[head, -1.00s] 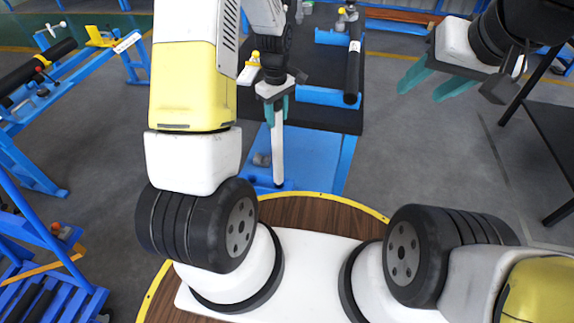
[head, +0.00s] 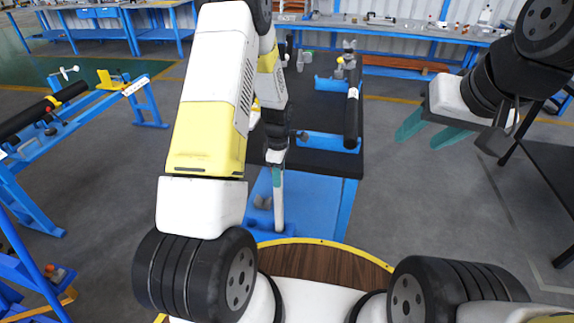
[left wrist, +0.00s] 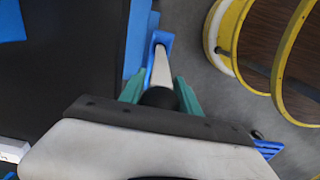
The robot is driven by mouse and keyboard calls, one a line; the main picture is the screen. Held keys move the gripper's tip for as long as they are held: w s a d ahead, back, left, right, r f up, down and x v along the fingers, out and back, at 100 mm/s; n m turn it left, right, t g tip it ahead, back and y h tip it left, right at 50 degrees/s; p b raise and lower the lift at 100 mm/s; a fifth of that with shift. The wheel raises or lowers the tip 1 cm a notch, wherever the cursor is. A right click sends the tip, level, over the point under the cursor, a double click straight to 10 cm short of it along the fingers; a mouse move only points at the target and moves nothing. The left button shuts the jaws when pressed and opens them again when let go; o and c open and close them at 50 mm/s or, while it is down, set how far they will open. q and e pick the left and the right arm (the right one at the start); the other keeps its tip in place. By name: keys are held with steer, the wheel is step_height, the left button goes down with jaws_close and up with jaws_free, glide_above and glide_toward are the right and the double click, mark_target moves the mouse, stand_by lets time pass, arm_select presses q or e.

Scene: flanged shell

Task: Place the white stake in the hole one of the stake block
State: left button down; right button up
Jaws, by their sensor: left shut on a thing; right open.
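My left gripper (head: 277,172) is shut on the white stake (head: 279,208) near its upper end. The stake points down, roughly upright, in front of the black-topped table. In the left wrist view the stake (left wrist: 168,72) runs out between the teal fingers (left wrist: 160,92). Its far end is at a small blue piece (left wrist: 162,42), perhaps the stake block; I cannot tell whether the stake is in a hole or only in front of it. My right gripper (head: 432,132) is open and empty at the right, away from the stake.
The black-topped table (head: 315,165) with blue supports (head: 330,142) stands behind the stake. A black tube (head: 352,112) lies on it. Blue racks (head: 75,125) stand at the left, a dark table (head: 548,150) at the right. Grey floor is free between the tables.

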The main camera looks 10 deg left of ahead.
mark_target(278, 193)
arm_select(q)
steer(key=shift+f, duration=1.5)
steer(key=c, duration=0.9)
jaws_free()
steer(key=shift+f, duration=0.1)
steer(key=shift+o, duration=0.2)
